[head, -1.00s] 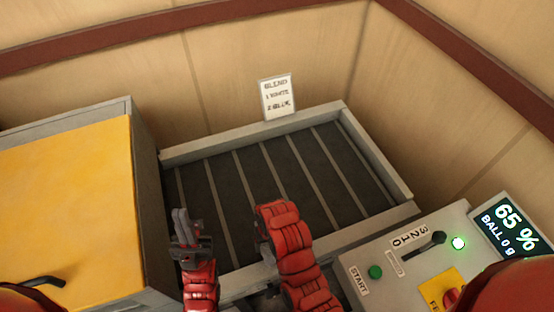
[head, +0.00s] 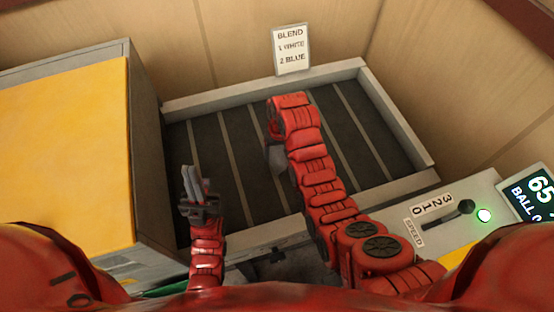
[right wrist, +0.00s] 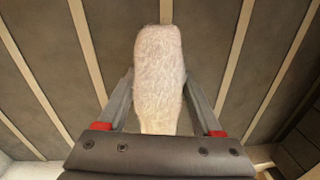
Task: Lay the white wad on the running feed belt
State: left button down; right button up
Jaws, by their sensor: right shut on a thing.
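The white wad (right wrist: 158,55) is long, pale and fuzzy. In the right wrist view it stands between the two fingers of my right gripper (right wrist: 158,90), which is shut on it. The dark feed belt (head: 205,150) with light cross strips lies in a grey frame; it also fills the background of the right wrist view (right wrist: 220,35). In the head view my right gripper (head: 277,158) is over the middle of the belt, and its arm hides the wad. I cannot tell whether the wad touches the belt. My left gripper (head: 193,186) hangs at the belt's near left corner, no object visible in it.
A "BLEND 1 WHITE 2 BLUE" sign (head: 291,50) stands behind the belt. A yellow-topped grey cabinet (head: 60,150) borders it on the left. A control panel (head: 440,225) with speed lever, lit green lamp and display (head: 532,195) is at right. Wooden walls enclose the back.

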jog(key=shift+w+r, duration=0.1)
jog(key=shift+w, duration=0.2)
notch_tip(320, 180, down, 3)
jog(key=shift+p, duration=1.25)
jog(key=shift+f, duration=0.3)
jog(key=shift+f, duration=0.1)
jog(key=shift+f+b, duration=0.5)
jog(key=shift+b, duration=0.05)
jog(key=shift+f, duration=0.1)
